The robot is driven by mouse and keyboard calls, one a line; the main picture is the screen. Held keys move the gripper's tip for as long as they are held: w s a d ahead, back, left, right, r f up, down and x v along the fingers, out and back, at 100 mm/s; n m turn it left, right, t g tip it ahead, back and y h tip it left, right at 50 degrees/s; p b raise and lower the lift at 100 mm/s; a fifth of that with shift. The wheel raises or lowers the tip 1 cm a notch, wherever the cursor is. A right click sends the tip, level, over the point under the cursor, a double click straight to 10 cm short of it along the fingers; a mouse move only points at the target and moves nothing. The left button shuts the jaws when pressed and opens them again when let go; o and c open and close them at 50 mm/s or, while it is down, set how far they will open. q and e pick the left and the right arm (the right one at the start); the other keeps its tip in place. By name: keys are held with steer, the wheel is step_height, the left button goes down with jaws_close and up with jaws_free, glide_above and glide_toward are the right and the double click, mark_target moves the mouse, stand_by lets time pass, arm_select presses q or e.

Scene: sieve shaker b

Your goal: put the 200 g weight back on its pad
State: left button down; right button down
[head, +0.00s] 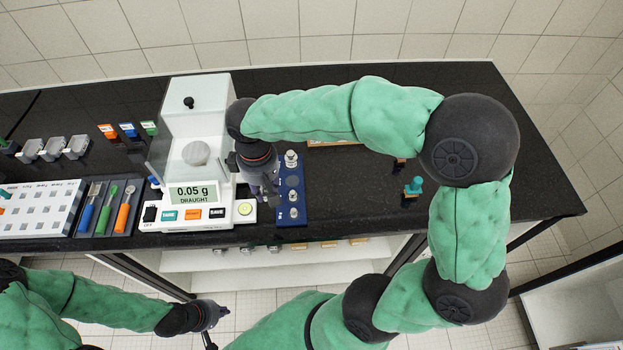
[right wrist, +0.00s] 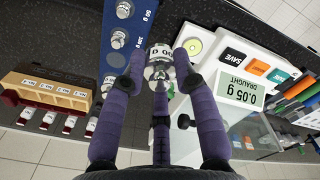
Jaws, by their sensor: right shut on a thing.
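The 200 g weight (right wrist: 159,55) is a silvery cylinder with a printed label, only partly readable. In the right wrist view my right gripper (right wrist: 160,68) is shut on it. In the head view my right gripper (head: 264,197) hangs between the balance and the blue weight strip (head: 284,219), and hides the weight. The strip also shows in the right wrist view (right wrist: 143,14). A dark round pad (head: 293,182) on it looks bare, with silvery weights before and behind it. My left gripper (head: 211,316) is low, in front of the bench; its jaw state is unclear.
The balance (head: 195,205) reads 0.05 g DRAUGHT, with a glass shield and a round pan (head: 196,153). A brown rack (right wrist: 48,91) with small bottles stands beyond the strip. Coloured-handled tools (head: 107,207) lie left of the balance. The bench's right end is mostly clear.

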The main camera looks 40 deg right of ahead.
steer(key=w+d+f+b, duration=0.2)
steer(key=w+d+f, duration=0.3)
steer(key=d, duration=0.3)
glide_above(292, 181)
steer(key=f, duration=0.3)
steer(key=shift+s+a+f, duration=0.35)
steer(key=shift+a+f, duration=0.05)
steer(key=shift+w+d+f+b, duration=0.15)
steer(key=shift+d+f+b, duration=0.05)
steer(key=shift+f+b, duration=0.1)
steer(key=shift+w+d+f+b, duration=0.1)
steer(key=shift+f+b, duration=0.1)
steer(key=shift+f, duration=0.7)
steer(key=shift+w+d+f+b, duration=0.1)
steer(key=shift+f+b, duration=0.1)
steer(key=shift+f, duration=0.7)
steer(key=shift+f, duration=0.1)
steer(key=c, duration=1)
jaws_free()
steer(key=shift+o, duration=0.2)
steer(key=shift+s, duration=0.1)
step_height(292, 181, up, 12)
steer(key=p, duration=0.2)
